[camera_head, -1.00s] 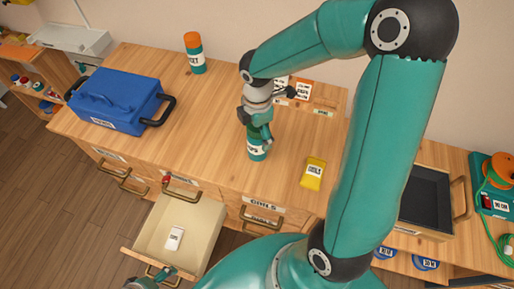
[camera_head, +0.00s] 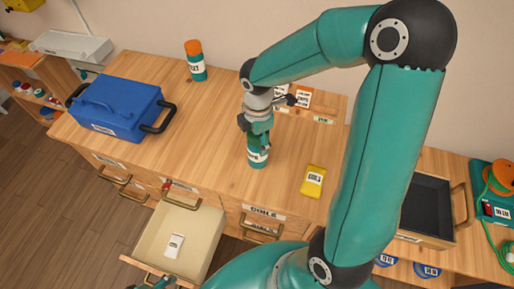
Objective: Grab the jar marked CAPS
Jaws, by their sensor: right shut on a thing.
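A teal jar (camera_head: 257,153) with a white label stands on the wooden worktop near its front edge. The label is too small to read for certain. My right gripper (camera_head: 257,131) comes down from above and is shut on the jar's top, hiding its cap. A second teal jar (camera_head: 196,62) with an orange cap stands at the back left of the worktop. Only a part of my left gripper (camera_head: 160,284) shows at the bottom edge, by the open drawer; its fingers cannot be made out.
A blue toolbox (camera_head: 116,108) stands on the worktop (camera_head: 215,110) at left. A yellow labelled box (camera_head: 313,181) lies right of the held jar. A dark tray (camera_head: 428,206) is at right.

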